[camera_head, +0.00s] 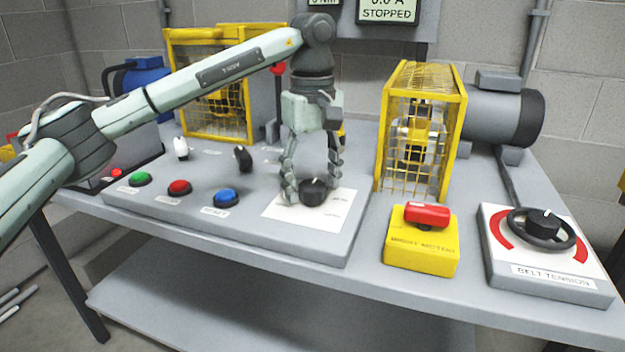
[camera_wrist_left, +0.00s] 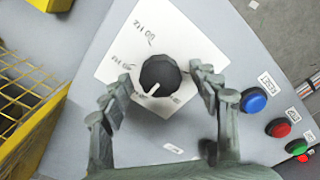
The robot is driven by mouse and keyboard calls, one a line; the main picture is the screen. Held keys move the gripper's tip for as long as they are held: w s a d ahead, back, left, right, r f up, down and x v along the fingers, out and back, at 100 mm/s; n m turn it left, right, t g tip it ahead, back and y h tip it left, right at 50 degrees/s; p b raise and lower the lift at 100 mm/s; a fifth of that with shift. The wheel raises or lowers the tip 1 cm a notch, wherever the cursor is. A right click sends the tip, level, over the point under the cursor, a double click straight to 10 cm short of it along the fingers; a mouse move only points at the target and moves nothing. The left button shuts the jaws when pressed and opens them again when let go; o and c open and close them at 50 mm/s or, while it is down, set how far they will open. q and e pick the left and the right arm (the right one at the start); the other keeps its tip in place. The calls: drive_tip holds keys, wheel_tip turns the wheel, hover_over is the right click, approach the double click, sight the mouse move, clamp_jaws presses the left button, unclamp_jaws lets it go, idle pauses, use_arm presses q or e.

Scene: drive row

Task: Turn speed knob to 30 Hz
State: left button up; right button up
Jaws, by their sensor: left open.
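The speed knob (camera_head: 313,191) is a round black dial on a white scale plate (camera_head: 329,215) on the grey panel. In the left wrist view the knob (camera_wrist_left: 160,75) shows a white pointer line towards the lower edge of the picture, slightly left. Small Hz marks ring it on the plate (camera_wrist_left: 180,35); not all are readable. My left gripper (camera_head: 314,186) points down over the knob, open, with one finger on each side. In the left wrist view the fingers (camera_wrist_left: 162,74) show gaps to the knob. My right gripper is not in view.
Blue (camera_head: 227,196), red (camera_head: 179,187) and green (camera_head: 140,179) buttons sit left of the knob, with a black selector (camera_head: 242,158) behind. A yellow guard cage (camera_head: 443,160), a yellow box with a red switch (camera_head: 427,214) and a belt tension wheel (camera_head: 541,225) stand to the right.

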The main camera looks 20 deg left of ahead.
sight(312, 185)
use_arm(q)
wheel_tip(312, 185, up, 12)
idle(0.5)
idle(0.3)
